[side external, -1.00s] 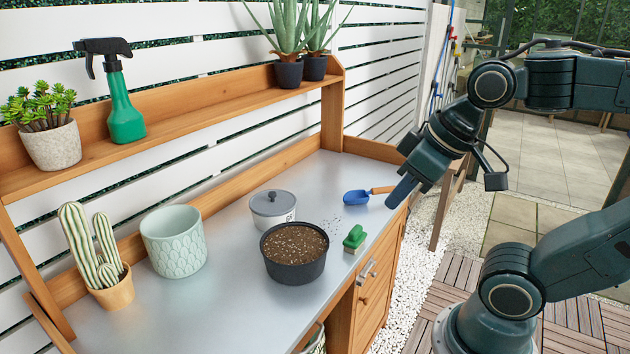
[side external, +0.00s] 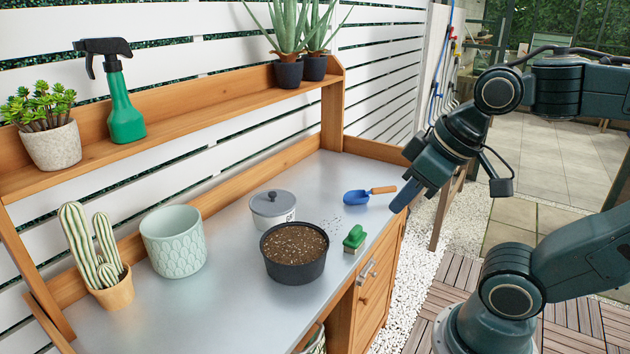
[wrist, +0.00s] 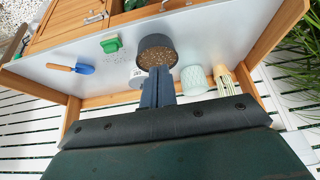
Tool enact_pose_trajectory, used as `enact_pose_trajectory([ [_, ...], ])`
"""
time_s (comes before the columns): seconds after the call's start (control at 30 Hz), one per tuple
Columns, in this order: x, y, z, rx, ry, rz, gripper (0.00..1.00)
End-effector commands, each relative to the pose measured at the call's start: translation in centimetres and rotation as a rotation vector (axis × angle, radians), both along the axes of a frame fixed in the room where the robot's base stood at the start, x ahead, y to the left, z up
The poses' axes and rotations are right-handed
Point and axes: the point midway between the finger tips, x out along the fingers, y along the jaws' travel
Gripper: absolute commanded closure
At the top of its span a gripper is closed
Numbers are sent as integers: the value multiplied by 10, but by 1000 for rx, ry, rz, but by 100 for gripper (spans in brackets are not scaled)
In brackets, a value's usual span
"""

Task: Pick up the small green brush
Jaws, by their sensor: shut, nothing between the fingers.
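The small green brush (side external: 354,239) stands on the metal bench top near its front edge, bristles down, right of the dark pot of soil. It also shows in the wrist view (wrist: 111,46), toward the upper left. My gripper (side external: 398,205) is shut and empty. It is above the front edge of the bench, to the right of the brush and apart from it. In the wrist view my closed fingers (wrist: 158,84) point toward the pot, with the brush off to their left.
A pale green pot (side external: 172,252) and potted cactus (side external: 116,293) stand left. A shelf (side external: 190,118) runs behind.

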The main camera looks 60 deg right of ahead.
Motion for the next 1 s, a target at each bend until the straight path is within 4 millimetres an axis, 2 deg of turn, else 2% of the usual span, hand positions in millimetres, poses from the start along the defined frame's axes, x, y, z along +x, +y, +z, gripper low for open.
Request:
enact_pose_trajectory([
  [0.47,0,0,0,0,0,0,100],
  [0.57,0,0,0,0,0,0,84],
  [0.8,0,0,0,0,0,0,38],
  [1.0,0,0,0,0,0,0,38],
])
